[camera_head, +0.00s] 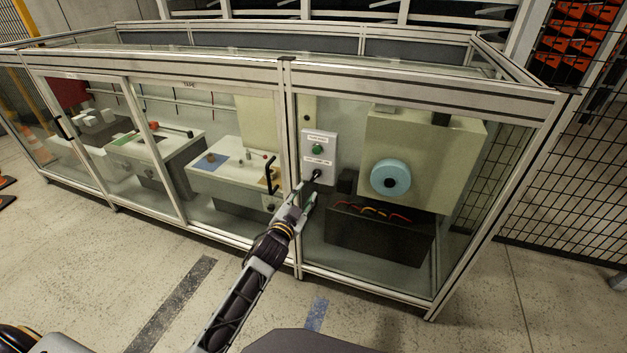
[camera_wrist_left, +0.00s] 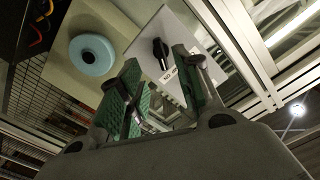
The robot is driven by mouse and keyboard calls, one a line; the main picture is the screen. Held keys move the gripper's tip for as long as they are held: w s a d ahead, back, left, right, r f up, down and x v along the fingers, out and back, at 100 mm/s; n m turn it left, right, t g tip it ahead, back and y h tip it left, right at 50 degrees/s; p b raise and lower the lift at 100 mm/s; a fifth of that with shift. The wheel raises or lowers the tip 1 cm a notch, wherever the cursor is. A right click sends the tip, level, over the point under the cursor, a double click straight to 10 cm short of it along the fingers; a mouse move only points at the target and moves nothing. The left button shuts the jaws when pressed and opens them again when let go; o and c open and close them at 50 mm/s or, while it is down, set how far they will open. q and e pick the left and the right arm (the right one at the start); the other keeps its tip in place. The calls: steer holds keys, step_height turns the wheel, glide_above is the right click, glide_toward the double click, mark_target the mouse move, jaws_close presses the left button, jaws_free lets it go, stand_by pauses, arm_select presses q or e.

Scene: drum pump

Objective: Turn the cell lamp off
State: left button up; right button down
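A pale grey control box (camera_head: 331,150) is mounted on the front post of the glazed cell. It carries a green button (camera_head: 317,149) and, below it, a black rotary knob (camera_head: 317,174). The knob (camera_wrist_left: 160,50) and a label beside it also show in the left wrist view; the label is too blurred to read. My left gripper (camera_head: 308,190) is just below and in front of the knob. Its green-padded fingers (camera_wrist_left: 163,88) are apart with nothing between them, and the knob lies beyond their tips. Which lamp the knob switches cannot be seen. My right gripper is not in view.
The aluminium-framed cell (camera_head: 290,170) has clear panels around the box. Behind the right panel are a beige machine with a blue disc (camera_head: 390,177) and a dark bin (camera_head: 380,236). A black door handle (camera_head: 271,174) stands left of the post. The floor in front is open.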

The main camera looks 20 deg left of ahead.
mark_target(314, 179)
arm_select(q)
steer(key=shift+w+d+b, duration=0.2)
steer(key=shift+w+b, duration=0.25)
steer(key=shift+w, duration=3.45)
steer(key=shift+w+d+b, duration=0.1)
steer(key=shift+w+b, duration=0.2)
steer(key=shift+w, duration=0.7)
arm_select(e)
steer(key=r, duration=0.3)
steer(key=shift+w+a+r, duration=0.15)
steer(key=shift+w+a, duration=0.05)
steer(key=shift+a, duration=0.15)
arm_select(q)
steer(key=c, duration=0.7)
